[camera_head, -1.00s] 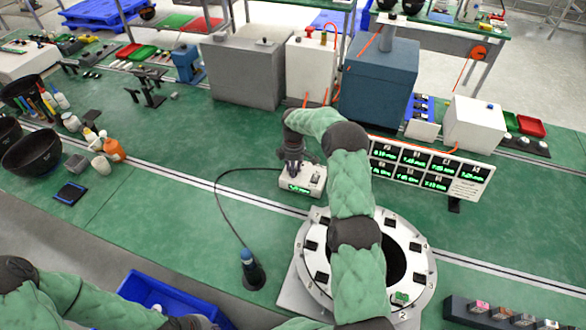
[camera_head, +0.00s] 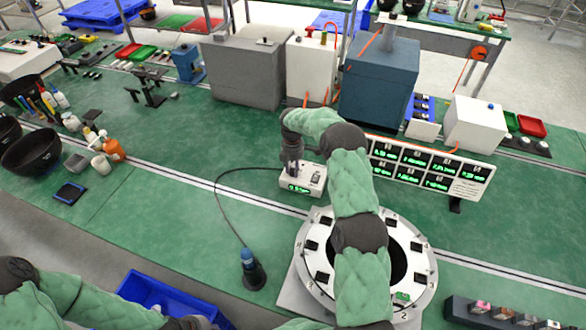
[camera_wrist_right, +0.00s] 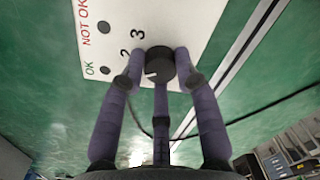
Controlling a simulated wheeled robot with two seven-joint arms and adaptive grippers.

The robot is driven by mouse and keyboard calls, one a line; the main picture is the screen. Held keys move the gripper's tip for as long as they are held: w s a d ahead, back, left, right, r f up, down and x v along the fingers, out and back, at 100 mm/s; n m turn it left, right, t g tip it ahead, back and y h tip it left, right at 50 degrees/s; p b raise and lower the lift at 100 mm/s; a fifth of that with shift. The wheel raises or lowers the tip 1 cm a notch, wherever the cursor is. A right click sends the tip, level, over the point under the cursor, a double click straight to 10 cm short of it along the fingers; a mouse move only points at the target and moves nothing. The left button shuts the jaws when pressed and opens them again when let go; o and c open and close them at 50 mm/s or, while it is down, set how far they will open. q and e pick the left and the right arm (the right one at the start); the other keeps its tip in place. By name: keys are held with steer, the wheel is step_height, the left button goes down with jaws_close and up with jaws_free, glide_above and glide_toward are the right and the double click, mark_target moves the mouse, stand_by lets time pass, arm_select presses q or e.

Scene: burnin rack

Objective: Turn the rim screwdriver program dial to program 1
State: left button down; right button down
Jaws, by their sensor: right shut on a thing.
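The screwdriver controller (camera_head: 301,187) is a small white box with a lit green display, on the green bench. Its face (camera_wrist_right: 112,22) fills the top of the right wrist view, with OK, NOT OK, 2 and 3 printed on it. The program dial (camera_wrist_right: 160,62) is a round black knob with a white mark at its lower left. Any 1 label is hidden, perhaps behind a finger. My right gripper (camera_head: 292,167) is over the controller; its purple fingers (camera_wrist_right: 162,72) are closed around the dial. My left arm shows at the lower left, its gripper out of view.
A round white numbered fixture (camera_head: 309,269) stands in front of the controller, partly under my right arm. A screwdriver (camera_head: 249,268) stands left of it, with a cable. A display board (camera_head: 478,180) stands at right.

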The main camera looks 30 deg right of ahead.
mark_target(293, 168)
steer(key=shift+s+d+n, duration=0.1)
steer(key=shift+d+n, duration=0.1)
steer(key=shift+n, duration=0.8)
steer(key=c, duration=0.9)
jaws_free()
steer(key=shift+d, duration=0.1)
steer(key=shift+r, duration=0.2)
step_height(293, 168, up, 12)
steer(key=shift+w+f, duration=0.25)
steer(key=shift+w, duration=0.15)
